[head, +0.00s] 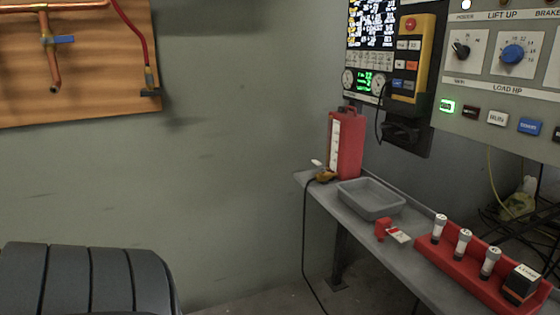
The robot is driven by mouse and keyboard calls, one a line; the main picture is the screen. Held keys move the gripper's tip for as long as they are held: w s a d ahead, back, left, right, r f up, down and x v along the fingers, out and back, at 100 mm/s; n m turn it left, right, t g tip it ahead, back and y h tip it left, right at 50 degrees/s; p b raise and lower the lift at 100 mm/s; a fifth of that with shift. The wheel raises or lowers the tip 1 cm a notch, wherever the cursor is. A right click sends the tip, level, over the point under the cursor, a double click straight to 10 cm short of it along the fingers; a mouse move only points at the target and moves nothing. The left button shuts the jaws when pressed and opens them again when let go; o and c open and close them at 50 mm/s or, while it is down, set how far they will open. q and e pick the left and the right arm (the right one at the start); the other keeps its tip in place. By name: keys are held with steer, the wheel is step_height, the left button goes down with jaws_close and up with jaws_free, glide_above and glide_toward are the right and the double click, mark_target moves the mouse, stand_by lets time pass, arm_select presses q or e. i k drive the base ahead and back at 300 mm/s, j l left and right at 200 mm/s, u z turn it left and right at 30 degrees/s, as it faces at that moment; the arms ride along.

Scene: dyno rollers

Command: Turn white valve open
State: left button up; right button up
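No valve with a clearly white handle shows in the head view. A valve with a blue handle (58,40) sits on copper pipes (48,58) on a wooden board at the upper left. A small white piece (317,163) shows at the far left end of the grey shelf, by an orange-brown item; I cannot tell what it is. Neither of my grippers is in view.
The grey shelf (335,203) holds a red can (346,150), a grey tray (370,212) and a red rack (462,265) with white-capped tubes. Control panels hang above. A black ridged object (88,280) fills the lower left. The middle wall is bare.

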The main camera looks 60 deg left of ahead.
mark_target(320, 164)
steer(key=u, duration=0.4)
steer(key=i+u, duration=0.15)
steer(key=u, duration=0.6)
steer(key=i+l+u, duration=0.1)
steer(key=u, duration=0.3)
